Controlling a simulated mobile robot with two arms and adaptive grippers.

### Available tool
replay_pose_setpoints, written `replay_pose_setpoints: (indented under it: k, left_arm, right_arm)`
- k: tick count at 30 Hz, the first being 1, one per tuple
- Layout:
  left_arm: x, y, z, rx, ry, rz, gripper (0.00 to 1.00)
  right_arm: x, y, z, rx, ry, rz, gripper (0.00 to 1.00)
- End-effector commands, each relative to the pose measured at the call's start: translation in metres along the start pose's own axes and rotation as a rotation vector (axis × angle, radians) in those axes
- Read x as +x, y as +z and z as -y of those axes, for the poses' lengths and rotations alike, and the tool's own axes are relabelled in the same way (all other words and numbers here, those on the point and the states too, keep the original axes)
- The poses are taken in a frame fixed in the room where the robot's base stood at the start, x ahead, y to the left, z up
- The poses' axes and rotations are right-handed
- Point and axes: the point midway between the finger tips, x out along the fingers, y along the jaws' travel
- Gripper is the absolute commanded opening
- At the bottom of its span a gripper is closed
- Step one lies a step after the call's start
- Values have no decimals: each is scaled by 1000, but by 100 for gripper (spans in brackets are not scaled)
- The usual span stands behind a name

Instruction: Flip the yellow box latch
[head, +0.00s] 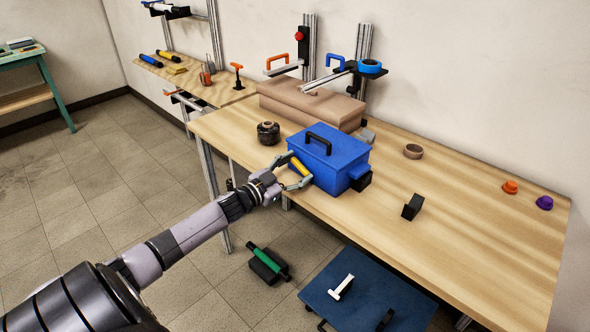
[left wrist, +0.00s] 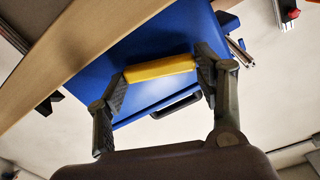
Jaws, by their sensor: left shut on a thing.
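The blue box (head: 330,159) with a black top handle (head: 319,142) stands near the front edge of the wooden table. Its yellow latch (head: 299,167) is on the side facing my left arm. My left gripper (head: 295,173) is at that side, with its fingers at the two ends of the latch. In the left wrist view the yellow latch (left wrist: 160,69) lies between the fingertips (left wrist: 158,78), which are shut on it, against the blue box (left wrist: 165,40). My right gripper is not in view.
The wooden table (head: 460,213) is mostly clear to the right. A dark round object (head: 268,133) stands left of the box, and a cardboard box (head: 315,103) behind it. A brown ring (head: 413,151), a black block (head: 411,206), and orange (head: 510,186) and purple (head: 545,202) pieces lie to the right.

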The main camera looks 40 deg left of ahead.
Motion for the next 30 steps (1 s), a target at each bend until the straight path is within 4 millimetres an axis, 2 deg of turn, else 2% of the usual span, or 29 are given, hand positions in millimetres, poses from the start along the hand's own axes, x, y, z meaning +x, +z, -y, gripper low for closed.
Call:
replay_pose_setpoints:
  k: [10, 20, 30]
  left_arm:
    - [0, 0, 0, 0, 1, 0, 34]
    - [0, -2, -1, 55, 1, 0, 34]
    - [0, -9, -3, 299, 0, -2, 34]
  right_arm:
    - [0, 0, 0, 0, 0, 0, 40]
    - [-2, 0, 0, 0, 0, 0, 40]
    - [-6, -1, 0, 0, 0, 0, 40]
